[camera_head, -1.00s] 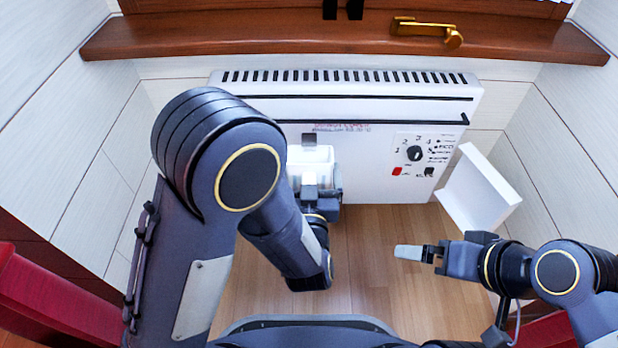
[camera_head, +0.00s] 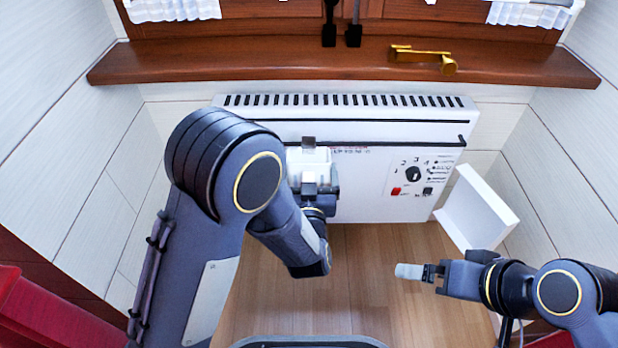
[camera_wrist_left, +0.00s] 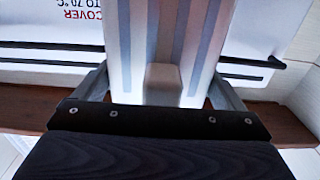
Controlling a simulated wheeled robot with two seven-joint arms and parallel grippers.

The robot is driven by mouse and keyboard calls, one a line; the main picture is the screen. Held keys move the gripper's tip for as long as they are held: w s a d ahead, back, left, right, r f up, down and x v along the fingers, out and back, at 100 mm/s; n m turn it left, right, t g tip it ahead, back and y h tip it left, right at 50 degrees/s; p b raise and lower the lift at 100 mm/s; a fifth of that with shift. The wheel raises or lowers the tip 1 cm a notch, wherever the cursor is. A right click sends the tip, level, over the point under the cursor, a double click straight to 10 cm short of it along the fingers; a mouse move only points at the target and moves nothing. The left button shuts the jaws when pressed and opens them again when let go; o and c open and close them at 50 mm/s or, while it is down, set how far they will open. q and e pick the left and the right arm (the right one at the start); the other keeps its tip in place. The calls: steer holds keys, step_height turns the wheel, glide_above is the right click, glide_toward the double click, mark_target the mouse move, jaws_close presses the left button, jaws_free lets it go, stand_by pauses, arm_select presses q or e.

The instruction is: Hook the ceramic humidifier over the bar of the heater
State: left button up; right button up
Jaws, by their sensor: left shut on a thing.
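The white ceramic humidifier (camera_head: 309,158) is held upright against or just in front of the heater (camera_head: 360,192), left of its middle. My left gripper (camera_head: 312,182) is shut on it. In the left wrist view the humidifier (camera_wrist_left: 155,35) shows grey stripes and sits between the two fingers (camera_wrist_left: 162,92). The heater's thin black bar (camera_head: 410,144) runs across the front, level with about the humidifier's top. Whether the hook touches the bar is hidden. My right gripper (camera_head: 408,271) is apart over the floor at the right; its jaw opening is unclear.
A wooden window sill (camera_head: 250,60) with a brass handle (camera_head: 424,58) juts out above the heater. A control knob (camera_head: 413,174) is on the heater's right. A white angled panel (camera_head: 478,208) stands right of it. The wooden floor (camera_head: 365,295) is clear in front.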

mark_target(309, 161)
arm_select(q)
steer(key=shift+w+r+p, duration=0.15)
steer(key=shift+w+p, duration=0.25)
steer(key=shift+w, duration=1.3)
steer(key=shift+w+f, duration=0.15)
steer(key=shift+f, duration=0.2)
steer(key=shift+f+b, duration=0.85)
steer(key=shift+b, duration=0.3)
